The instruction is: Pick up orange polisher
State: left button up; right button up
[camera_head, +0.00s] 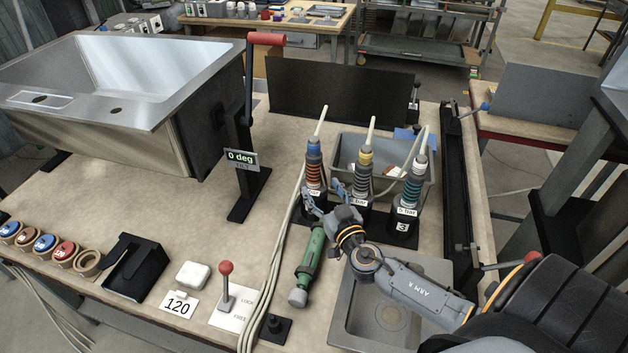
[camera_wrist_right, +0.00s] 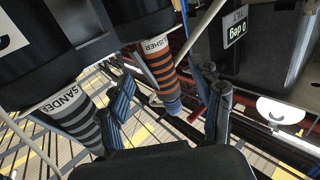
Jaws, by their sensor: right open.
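The orange polisher (camera_head: 314,160), with orange bands and a blue collar, stands upright in the leftmost black holder (camera_head: 314,204) of three. In the right wrist view the orange-banded polisher (camera_wrist_right: 158,62) shows between and beyond the fingers, its label partly cut off. My right gripper (camera_head: 322,196) is at the front of this holder, low on the polisher. In the right wrist view the right gripper (camera_wrist_right: 166,108) is open, with one finger on each side of the polisher; I cannot tell whether they touch it. My left gripper is not in view.
A green tool (camera_head: 308,262) lies in front. A grey bin (camera_head: 425,190) is behind. A sink (camera_head: 130,100) stands left.

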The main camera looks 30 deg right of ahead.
aim_at(317, 178)
jog(key=shift+w+d+r+p, duration=0.1)
jog(key=shift+w+r+p, duration=0.1)
jog(key=shift+w, duration=0.25)
jog(key=shift+w+d+r+p, duration=0.1)
jog(key=shift+w+p, duration=0.1)
jog(key=shift+w, duration=0.25)
jog(key=w+p, duration=0.1)
jog(key=w, duration=0.1)
jog(key=w+d, duration=0.1)
jog(key=w, duration=0.1)
jog(key=shift+d+f+p, duration=0.1)
jog(key=shift+f+p, duration=0.05)
jog(key=shift+p, duration=0.2)
jog(key=shift+w+f, duration=0.1)
jog(key=shift+w, duration=0.3)
jog(key=c, duration=1.3)
jog(key=shift+d, duration=0.1)
grip_shut()
